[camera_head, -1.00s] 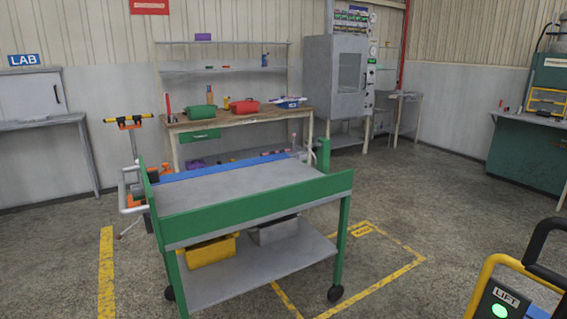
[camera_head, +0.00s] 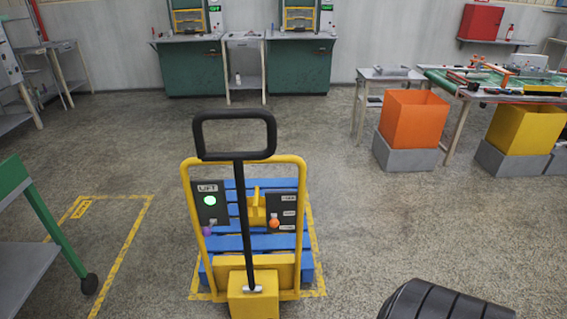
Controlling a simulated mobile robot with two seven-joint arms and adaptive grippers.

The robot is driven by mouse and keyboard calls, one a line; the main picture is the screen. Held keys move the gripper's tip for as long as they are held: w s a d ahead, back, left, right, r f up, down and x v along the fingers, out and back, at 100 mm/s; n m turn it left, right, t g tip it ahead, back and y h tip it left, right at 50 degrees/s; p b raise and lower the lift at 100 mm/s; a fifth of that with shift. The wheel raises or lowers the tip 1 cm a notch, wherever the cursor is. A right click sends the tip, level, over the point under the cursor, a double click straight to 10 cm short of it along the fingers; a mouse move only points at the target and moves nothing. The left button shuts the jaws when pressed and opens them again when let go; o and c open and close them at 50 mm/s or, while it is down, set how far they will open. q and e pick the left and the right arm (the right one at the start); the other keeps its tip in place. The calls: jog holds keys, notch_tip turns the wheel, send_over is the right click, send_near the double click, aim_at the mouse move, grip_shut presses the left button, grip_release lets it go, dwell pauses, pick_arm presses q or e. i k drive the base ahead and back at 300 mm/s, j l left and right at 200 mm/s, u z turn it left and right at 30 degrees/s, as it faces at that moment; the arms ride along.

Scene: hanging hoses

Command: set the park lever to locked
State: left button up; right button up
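A yellow pallet truck (camera_head: 302,180) with a black looped handle (camera_head: 235,117) stands in front of me. A dark panel with several small labels on the right of its frame carries a small lever with an orange knob (camera_head: 274,223). I take this for the park lever. The knob is low on the panel, near the bottom label; the label words are too small to read. On the left of the frame is a LIFT panel (camera_head: 207,188) with a lit green light and a purple knob (camera_head: 207,231) below it. Neither of my grippers is in view.
A blue pallet (camera_head: 231,242) lies at the truck, inside a yellow floor outline. A green and grey cart (camera_head: 45,225) stands at left. Orange (camera_head: 414,118) and yellow (camera_head: 525,128) bins stand at the back right. Floor between truck and bins is clear.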

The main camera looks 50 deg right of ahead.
aim_at(274, 222)
jog(key=z, duration=1.25)
